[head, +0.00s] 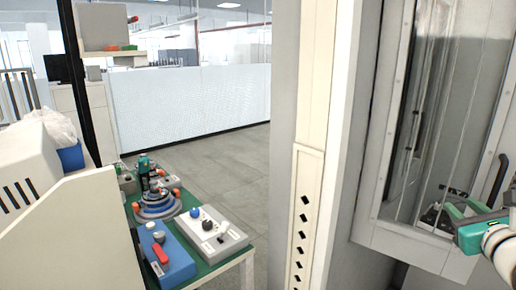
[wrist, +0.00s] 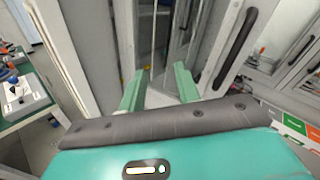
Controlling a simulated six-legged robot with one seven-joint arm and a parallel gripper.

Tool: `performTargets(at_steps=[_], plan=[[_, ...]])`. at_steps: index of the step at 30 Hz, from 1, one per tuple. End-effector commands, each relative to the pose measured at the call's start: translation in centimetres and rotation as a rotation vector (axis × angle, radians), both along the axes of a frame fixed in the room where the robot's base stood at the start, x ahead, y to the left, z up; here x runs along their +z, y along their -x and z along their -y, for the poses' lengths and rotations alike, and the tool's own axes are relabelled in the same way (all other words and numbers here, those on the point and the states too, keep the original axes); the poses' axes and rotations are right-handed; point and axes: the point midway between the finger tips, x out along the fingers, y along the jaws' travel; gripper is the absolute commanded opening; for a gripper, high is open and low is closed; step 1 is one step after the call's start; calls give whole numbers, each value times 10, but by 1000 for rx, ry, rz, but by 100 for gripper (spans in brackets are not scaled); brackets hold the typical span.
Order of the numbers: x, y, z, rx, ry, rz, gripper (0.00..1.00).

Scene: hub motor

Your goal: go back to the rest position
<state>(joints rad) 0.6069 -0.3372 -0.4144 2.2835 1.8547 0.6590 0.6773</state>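My gripper (wrist: 160,88) shows in the wrist view with its two green fingers apart and nothing between them. It points toward a tall cabinet with a glass door (wrist: 163,35). In the head view my gripper (head: 447,215) is at the right edge, in front of the lower part of the glass door (head: 440,120). The dark door handle (head: 498,180) is just above and to the right of it there. In the wrist view the handle (wrist: 235,47) is to the right of the fingers. I cannot tell whether the gripper touches the door.
A green-topped table (head: 215,262) at the left holds a blue box (head: 165,255), a white box (head: 210,233) and a round stepped hub part (head: 157,205). A white pillar (head: 310,150) stands between table and cabinet. Grey floor (head: 225,155) is open behind the table.

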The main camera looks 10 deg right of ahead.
Motion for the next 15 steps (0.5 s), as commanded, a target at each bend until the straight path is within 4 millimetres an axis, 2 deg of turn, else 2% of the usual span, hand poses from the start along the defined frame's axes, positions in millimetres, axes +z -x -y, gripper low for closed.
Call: performTargets(at_steps=[1, 3, 7, 9, 12, 15], plan=[[-3, -17, -34, 108, 93, -59, 32], [-11, -33, -80, 256, 238, -147, 32], [-32, -46, -166, 541, 543, -289, 32], [-46, -45, -207, 692, 719, -354, 32], [-67, -34, -259, 901, 981, -430, 32], [-89, -17, -299, 1099, 1259, -493, 32]])
